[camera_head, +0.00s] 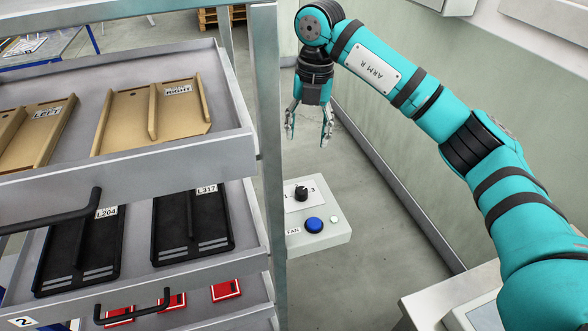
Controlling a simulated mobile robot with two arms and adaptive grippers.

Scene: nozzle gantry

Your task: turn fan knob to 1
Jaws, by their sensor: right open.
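The fan knob (301,193) is a small black dial on a white plate, with a "1" at its left and a "3" at its right. It sits on a light grey control box (335,237) beside the rack post. Which number the knob points to is too small to tell. A "FAN" label (293,231) is on the box near a blue button (314,225). My right gripper (308,142) hangs open and empty, pointing down, above and behind the knob in the picture and apart from it. My left gripper is out of view.
A grey rack with drawers (262,150) fills the left side, its post close to the control box. Its trays hold cardboard pieces (130,118) and black panels (196,225). A wall (440,170) runs along the right. The floor between is clear.

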